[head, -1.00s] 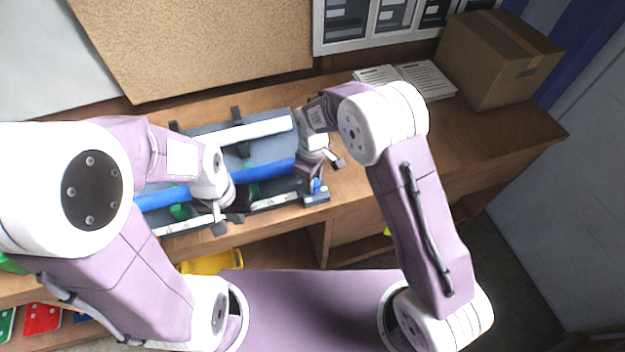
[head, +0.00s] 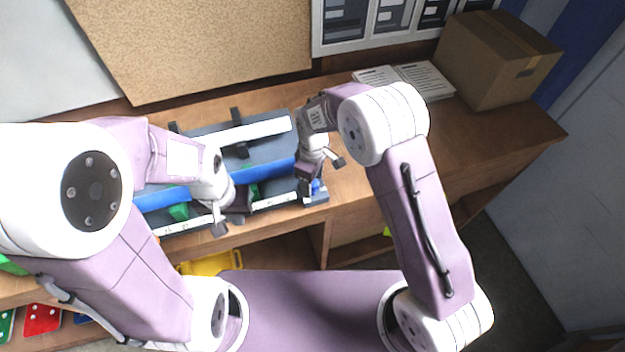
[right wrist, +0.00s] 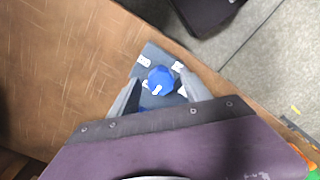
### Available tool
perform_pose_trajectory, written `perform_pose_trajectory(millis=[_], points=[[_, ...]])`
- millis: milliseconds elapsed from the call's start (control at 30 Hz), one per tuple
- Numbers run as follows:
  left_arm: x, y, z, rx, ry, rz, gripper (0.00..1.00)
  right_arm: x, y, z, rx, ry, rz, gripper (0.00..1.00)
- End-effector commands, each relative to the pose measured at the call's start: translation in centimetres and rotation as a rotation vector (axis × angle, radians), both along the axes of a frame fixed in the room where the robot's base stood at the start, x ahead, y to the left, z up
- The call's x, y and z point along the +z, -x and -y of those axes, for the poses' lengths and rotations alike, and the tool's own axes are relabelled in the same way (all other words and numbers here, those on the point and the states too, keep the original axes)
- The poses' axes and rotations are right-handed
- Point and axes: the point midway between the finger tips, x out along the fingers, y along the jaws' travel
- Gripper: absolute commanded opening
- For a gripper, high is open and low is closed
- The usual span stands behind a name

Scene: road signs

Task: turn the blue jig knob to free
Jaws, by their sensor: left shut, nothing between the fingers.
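The blue jig knob (right wrist: 161,80) sits on a dark plate with small white labels at the jig's right end. In the head view the knob (head: 316,186) is partly covered by my right gripper (head: 309,184). In the right wrist view my right gripper (right wrist: 160,92) is open, with one finger on each side of the knob and a small gap visible. A white pointer mark shows on the knob. The jig (head: 225,135) has a blue bar and white strips. My left gripper (head: 231,220) is shut and empty at the jig's front edge, left of the knob.
The jig lies on a wooden bench (head: 440,150). A cardboard box (head: 495,60) and papers (head: 425,80) are at the back right. A corkboard (head: 200,40) stands behind. A yellow thing (head: 212,262) is on the shelf below. The bench right of the jig is clear.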

Motion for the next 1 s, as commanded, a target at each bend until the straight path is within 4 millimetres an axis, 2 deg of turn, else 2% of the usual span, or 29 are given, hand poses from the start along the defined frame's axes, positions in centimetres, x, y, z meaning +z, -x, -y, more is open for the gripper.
perform_pose_trajectory(millis=[167, 400, 533, 667, 1000], points=[[-0.6, 0.0, 0.0, 0.0, 0.0, 0.0, 0.0, 1.0, -0.1, 0.0, 0.0, -0.002, 0.003, 0.56], [-2.1, 0.0, 0.0, 0.0, 0.0, 0.0, 0.0, 6.3, 0.0, 0.0, 0.0, -0.002, 0.004, 0.56], [-2.3, 0.0, 0.0, 0.0, 0.0, 0.0, 0.0, 8.3, 0.0, 0.1, 0.0, -0.003, 0.004, 0.56], [-2.3, 0.0, 0.0, 0.0, 0.0, 0.0, 0.0, 9.1, 0.1, 0.1, 0.0, -0.001, 0.002, 0.56], [-2.3, 0.0, 0.0, 0.0, 0.0, 0.0, 0.0, 9.1, 0.1, 0.1, 0.0, -0.001, 0.0, 0.56]])
